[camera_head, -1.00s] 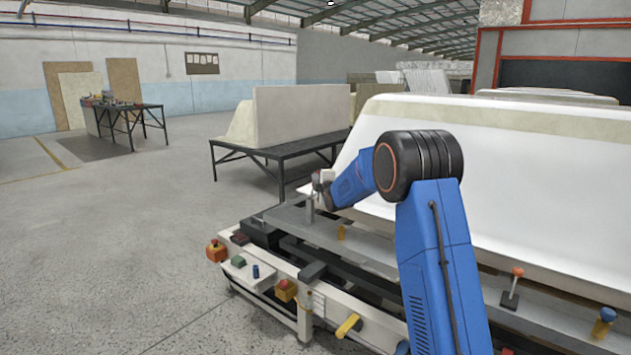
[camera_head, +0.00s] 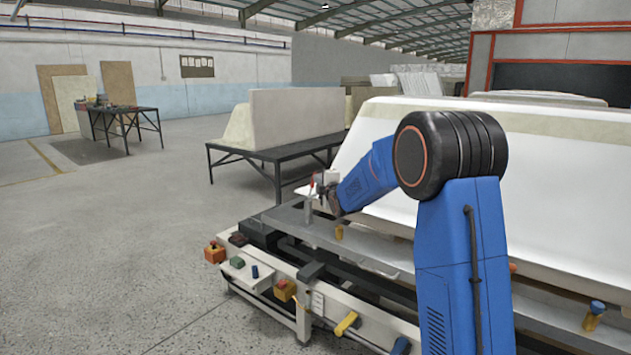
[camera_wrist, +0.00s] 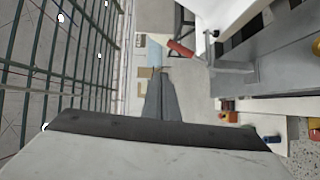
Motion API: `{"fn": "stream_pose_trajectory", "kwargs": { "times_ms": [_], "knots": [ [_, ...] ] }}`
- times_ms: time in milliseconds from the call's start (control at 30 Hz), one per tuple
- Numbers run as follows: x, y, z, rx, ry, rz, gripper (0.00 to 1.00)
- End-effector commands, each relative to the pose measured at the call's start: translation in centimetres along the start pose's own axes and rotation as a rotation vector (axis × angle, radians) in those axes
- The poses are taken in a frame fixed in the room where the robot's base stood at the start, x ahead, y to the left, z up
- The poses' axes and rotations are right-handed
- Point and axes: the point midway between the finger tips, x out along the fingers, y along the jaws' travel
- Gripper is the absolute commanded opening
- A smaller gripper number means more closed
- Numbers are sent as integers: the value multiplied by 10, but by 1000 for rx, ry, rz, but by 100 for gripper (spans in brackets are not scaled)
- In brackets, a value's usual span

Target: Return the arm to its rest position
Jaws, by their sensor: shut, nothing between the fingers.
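My arm, blue with a black joint (camera_head: 450,155), is bent in front of a large white bathtub shell. Its forearm slopes down left to a small wrist near the machine's left end. My gripper (camera_wrist: 161,78) shows in the wrist view as two dark grey fingers close together, shut and empty. In the head view its fingers are hard to make out near the wrist. A clamp with a red handle (camera_wrist: 181,48) appears just right of the fingertips in the wrist view; I cannot tell how far apart they are.
The white shell (camera_head: 385,125) rises behind my arm. The machine frame (camera_head: 270,300) carries a yellow handle (camera_head: 346,323) and orange-red buttons (camera_head: 214,252). A dark table (camera_head: 275,153) with a pale shell stands behind, a workbench (camera_head: 125,112) farther left. The left floor is clear.

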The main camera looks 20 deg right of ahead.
Motion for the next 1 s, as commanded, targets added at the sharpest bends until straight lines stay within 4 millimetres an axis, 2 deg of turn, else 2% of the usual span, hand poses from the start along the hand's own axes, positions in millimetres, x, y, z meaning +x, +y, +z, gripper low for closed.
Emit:
{"fn": "stream_pose_trajectory", "kwargs": {
  "times_ms": [567, 667, 767, 1000],
  "knots": [
    [-12, 4, -1, 12, -2, -7, 0],
    [-26, 8, -2, 51, -13, -34, 0],
    [-52, 12, -4, 121, -33, -83, 0],
    [-131, 15, -9, 326, -108, -221, 0]
  ]
}}
